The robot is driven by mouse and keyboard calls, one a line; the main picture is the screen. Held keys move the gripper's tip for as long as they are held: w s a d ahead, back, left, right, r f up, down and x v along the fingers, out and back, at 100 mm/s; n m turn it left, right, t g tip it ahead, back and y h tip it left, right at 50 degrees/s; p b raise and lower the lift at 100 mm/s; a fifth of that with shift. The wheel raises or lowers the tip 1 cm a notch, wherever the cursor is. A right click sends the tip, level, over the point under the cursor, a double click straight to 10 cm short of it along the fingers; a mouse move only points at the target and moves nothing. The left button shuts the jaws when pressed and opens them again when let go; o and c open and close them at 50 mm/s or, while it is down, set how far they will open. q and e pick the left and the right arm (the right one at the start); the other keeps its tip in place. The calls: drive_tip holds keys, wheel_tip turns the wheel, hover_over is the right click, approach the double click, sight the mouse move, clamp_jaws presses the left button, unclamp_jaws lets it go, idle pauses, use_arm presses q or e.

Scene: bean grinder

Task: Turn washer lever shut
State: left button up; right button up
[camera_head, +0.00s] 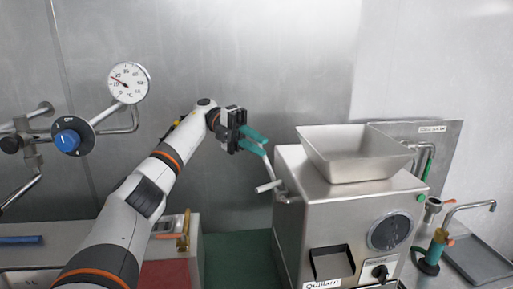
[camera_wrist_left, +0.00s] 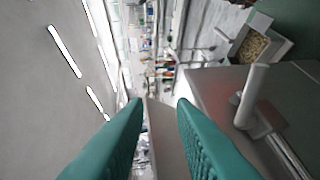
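My left gripper (camera_head: 254,140) has teal fingers and reaches in from the left, just above and left of the grey machine (camera_head: 340,225) with the hopper. It also shows in the left wrist view (camera_wrist_left: 160,105), with its fingers apart and nothing between them. A metal lever with a round bar handle (camera_head: 268,186) sticks out from the machine's left side, below the fingers. In the left wrist view a pale bar handle (camera_wrist_left: 250,95) stands right of the fingers, not touching them. No label shows which lever is the washer lever. My right gripper is not in view.
A steel hopper (camera_head: 352,152) tops the machine. A blue knob (camera_head: 67,140) and a dial gauge (camera_head: 129,83) are on the left wall. A tray of beans (camera_wrist_left: 255,48) shows in the wrist view.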

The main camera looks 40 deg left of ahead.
sight(278, 185)
use_arm(q)
drive_tip(key=shift+s+d+r+y, duration=0.15)
drive_tip(key=shift+d+r+y, duration=0.1)
drive_tip(key=shift+d+y, duration=0.05)
drive_tip(key=shift+c, duration=1.4)
drive_tip(key=d+n+y+p, duration=0.1)
drive_tip(key=n, duration=0.1)
drive_tip(key=d+r+n+y+p, duration=0.1)
drive_tip(key=d+n+y+p, duration=0.1)
drive_tip(key=n, duration=0.1)
drive_tip(key=shift+s+r+y, duration=0.1)
drive_tip(key=shift+s+y, duration=0.05)
drive_tip(key=shift+y, duration=0.15)
clamp_jaws()
drive_tip(key=s+d+f+n+y+p, duration=0.2)
drive_tip(key=d+f+n+y+p, duration=0.3)
drive_tip(key=f+n+y+p, duration=0.45)
drive_tip(key=shift+n+h, duration=0.75)
drive_tip(key=shift+n, duration=0.1)
drive_tip(key=shift+w+a+r+b, duration=0.1)
drive_tip(key=shift+w+a, duration=0.15)
drive_tip(key=shift+a, duration=0.4)
drive_tip(key=shift+w+a+b, duration=0.1)
drive_tip(key=shift+w+a, duration=0.1)
drive_tip(key=shift+a, duration=0.5)
drive_tip(key=shift+w+a+r+b, duration=0.1)
drive_tip(key=shift+w+a, duration=0.15)
drive_tip(key=shift+a, duration=0.4)
